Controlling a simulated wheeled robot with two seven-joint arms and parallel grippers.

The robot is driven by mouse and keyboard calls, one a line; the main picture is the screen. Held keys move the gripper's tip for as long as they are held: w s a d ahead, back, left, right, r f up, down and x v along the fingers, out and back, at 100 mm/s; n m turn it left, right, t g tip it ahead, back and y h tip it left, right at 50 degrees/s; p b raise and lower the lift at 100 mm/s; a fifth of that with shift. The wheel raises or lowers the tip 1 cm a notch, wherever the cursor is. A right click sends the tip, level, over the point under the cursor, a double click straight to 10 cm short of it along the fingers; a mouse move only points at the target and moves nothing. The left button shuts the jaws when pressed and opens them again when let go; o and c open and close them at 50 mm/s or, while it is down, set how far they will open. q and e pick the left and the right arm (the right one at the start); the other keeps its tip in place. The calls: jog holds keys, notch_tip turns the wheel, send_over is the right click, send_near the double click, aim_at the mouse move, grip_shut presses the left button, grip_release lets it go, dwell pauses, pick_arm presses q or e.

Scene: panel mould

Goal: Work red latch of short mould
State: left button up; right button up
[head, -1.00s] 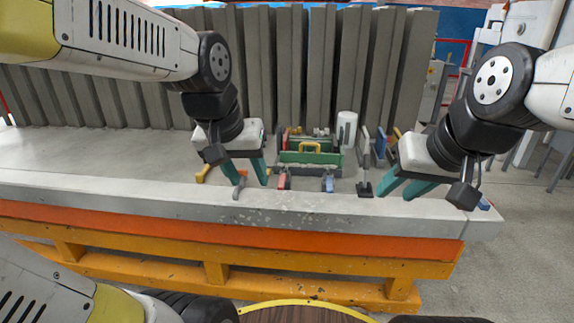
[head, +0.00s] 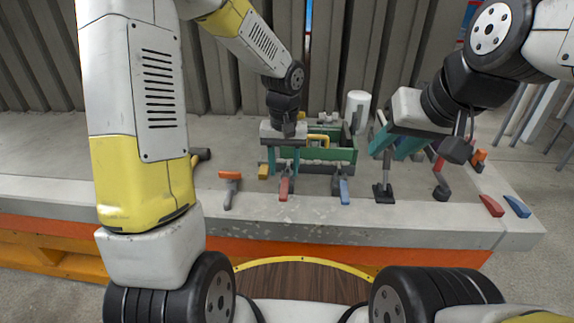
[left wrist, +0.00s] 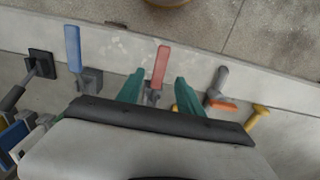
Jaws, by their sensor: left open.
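A red latch (head: 284,188) with a grey base stands near the table's front edge, before a green-walled mould (head: 335,155). My left gripper (head: 283,162) is above and behind it, open, with its teal fingers pointing down. In the left wrist view the red latch handle (left wrist: 161,66) reaches out between the two spread fingertips, and I see no grip on it. A blue latch (head: 344,190) stands to its right. My right gripper (head: 394,147) is open and empty, right of the green mould. Another red handle (head: 491,205) lies far right; which belongs to the short mould is not clear.
An orange-and-grey tool (head: 229,188) lies left of the red latch. A black-footed post (head: 383,192) and a blue handle (head: 517,206) are to the right. A white cylinder (head: 357,108) stands behind. The concrete table (head: 130,180) is mostly clear on the left.

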aim_at(284, 188)
pick_arm(q)
notch_tip(284, 188, down, 6)
jog(key=shift+f, duration=0.1)
jog(key=shift+c, duration=0.4)
grip_shut()
dwell(1.2)
